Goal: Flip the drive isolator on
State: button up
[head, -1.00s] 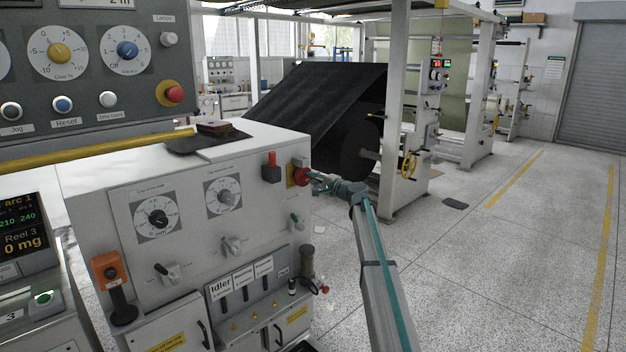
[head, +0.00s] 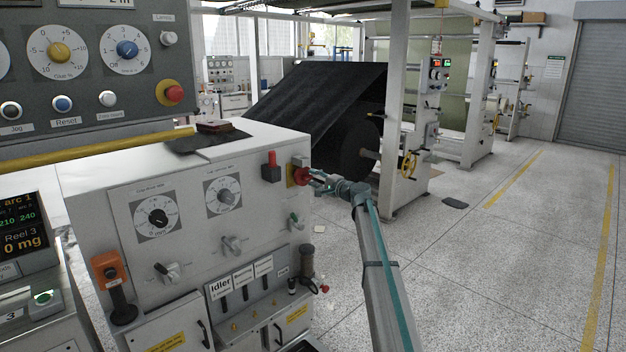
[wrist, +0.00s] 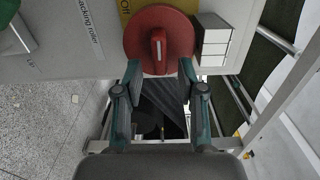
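The drive isolator appears to be the red round knob (head: 301,174) on a yellow plate at the right end of the grey machine cabinet. In the wrist view it is a red disc (wrist: 138,33) with a raised bar handle, at top centre. My gripper (wrist: 160,68) is open, its two teal fingertips apart at the disc's lower edge, one on each side of the handle's line. Nothing is between the fingers. In the head view my gripper (head: 320,178) is just right of the knob. Whether the fingertips touch the disc, I cannot tell.
A red-topped block (head: 271,167) sits just left of the isolator, and a small green-handled switch (head: 295,221) is below it. In the wrist view a white block (wrist: 213,42) stands close beside the disc. Open floor (head: 500,270) lies to the right.

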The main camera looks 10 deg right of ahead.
jog(key=v, duration=1)
jog(key=shift+s+d, duration=0.25)
jog(key=shift+s, duration=0.1)
jog(key=s+a+f+n+g+h+p, duration=0.15)
jog(key=s+f+g, duration=0.25)
jog(key=s+f, duration=0.9)
jog(key=s+a+f+n+g+h, duration=0.3)
jog(key=s+f, duration=0.5)
jog(key=f, duration=0.9)
jog(key=s+a+f+n+g+h, duration=0.15)
jog(key=s+f+g, duration=0.35)
jog(key=s+f, duration=0.85)
jog(key=s+a+f+n+g+h+p, duration=0.1)
jog(key=s+f+g, duration=0.1)
jog(key=s+f, duration=0.55)
jog(key=s+f+n+g+h, duration=0.15)
jog(key=s+f, duration=0.35)
jog(key=s, duration=0.5)
jog(key=s+f+n+g+h+p, duration=0.1)
jog(key=s+f+g, duration=0.1)
jog(key=s, duration=1.2)
jog(key=s+f+n+g+h+p, duration=0.1)
jog(key=s+f+g, duration=0.2)
jog(key=s, duration=1.1)
jog(key=shift+s+a+n+g, duration=0.35)
jog(key=shift+s+a+g, duration=0.1)
jog(key=shift+g, duration=0.1)
